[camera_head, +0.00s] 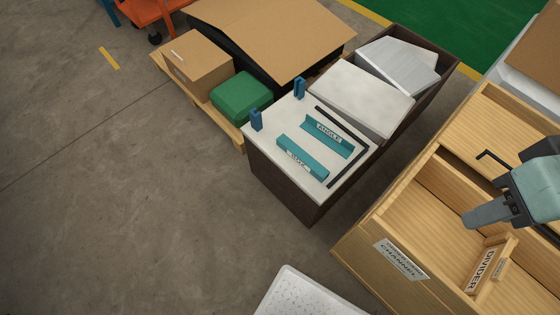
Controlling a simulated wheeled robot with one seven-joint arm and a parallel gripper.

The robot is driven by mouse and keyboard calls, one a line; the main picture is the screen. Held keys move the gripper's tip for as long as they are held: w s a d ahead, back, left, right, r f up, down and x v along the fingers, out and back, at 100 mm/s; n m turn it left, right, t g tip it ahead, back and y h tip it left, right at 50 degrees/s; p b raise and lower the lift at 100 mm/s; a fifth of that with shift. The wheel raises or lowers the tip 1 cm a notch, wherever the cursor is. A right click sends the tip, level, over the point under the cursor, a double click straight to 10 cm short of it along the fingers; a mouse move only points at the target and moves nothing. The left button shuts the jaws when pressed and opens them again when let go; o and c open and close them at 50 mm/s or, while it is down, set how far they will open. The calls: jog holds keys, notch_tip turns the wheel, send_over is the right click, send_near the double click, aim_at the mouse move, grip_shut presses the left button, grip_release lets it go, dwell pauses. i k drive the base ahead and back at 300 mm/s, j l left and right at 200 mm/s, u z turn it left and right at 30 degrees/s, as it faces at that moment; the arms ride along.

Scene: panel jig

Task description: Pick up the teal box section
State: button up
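The teal box section (312,166), a straight bar with a label that seems to read "BOX", lies on the near part of a white-topped panel (274,133). A second teal piece, the angle (341,146), labelled "ANGLE", lies apart from it, roughly parallel and farther back. My gripper (478,214) is at the right edge of the view, over the wooden bin and well to the right of both teal pieces. A grey finger shows, but the gap between the fingers is not clear. Nothing is visibly held.
A black L-shaped rail (350,173) edges the panel's right side. The wooden bin (352,244) holds a divider (484,270). A green box (241,95) and cartons are behind. Open floor lies left.

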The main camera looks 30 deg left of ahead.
aim_at(312, 166)
jog(key=k+j+u, duration=0.1)
jog(key=u, duration=0.9)
jog(key=k+j, duration=0.05)
